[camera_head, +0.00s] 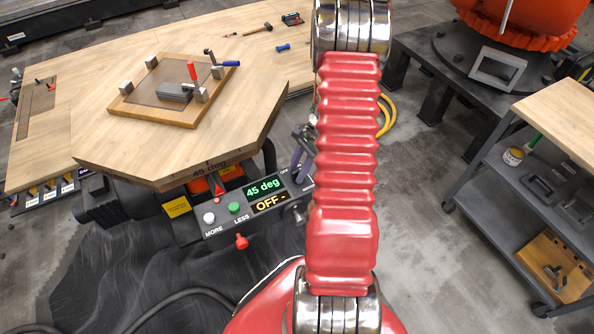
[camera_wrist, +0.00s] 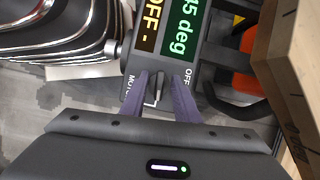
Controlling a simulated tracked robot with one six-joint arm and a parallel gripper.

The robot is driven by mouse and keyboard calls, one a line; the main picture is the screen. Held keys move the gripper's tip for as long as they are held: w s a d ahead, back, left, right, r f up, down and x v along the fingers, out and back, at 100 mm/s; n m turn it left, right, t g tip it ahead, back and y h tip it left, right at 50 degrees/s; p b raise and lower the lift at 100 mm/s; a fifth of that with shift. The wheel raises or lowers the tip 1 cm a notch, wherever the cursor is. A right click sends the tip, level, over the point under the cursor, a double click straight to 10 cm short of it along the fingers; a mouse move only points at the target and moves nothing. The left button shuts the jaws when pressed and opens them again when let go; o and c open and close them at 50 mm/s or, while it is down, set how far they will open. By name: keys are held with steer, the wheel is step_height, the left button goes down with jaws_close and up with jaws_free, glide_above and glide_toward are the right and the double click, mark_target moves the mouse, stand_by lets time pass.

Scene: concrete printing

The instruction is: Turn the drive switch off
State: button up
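The control panel (camera_head: 250,205) sits under the front edge of the octagonal table. Its displays read "45 deg" and "OFF -". In the wrist view the drive switch (camera_wrist: 158,86), a small dark lever, stands on the panel face between a partly hidden label beginning "MO" and an "OFF" label. My gripper (camera_wrist: 158,76) is open, with its purple fingers on either side of the switch; I cannot tell whether they touch it. In the head view my gripper (camera_head: 303,150) is at the panel's right end, partly behind my red arm, and the switch is hidden.
A white button (camera_head: 209,218), a green button (camera_head: 234,208) and a red knob (camera_head: 241,242) are on the panel. The octagonal wooden table (camera_head: 110,140) overhangs it, carrying a framed board (camera_head: 150,115) with clamps. A shelf cart (camera_head: 500,190) stands at the right.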

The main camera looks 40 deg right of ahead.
steer(key=shift+c, duration=0.7)
jaws_close()
steer(key=shift+a, duration=0.15)
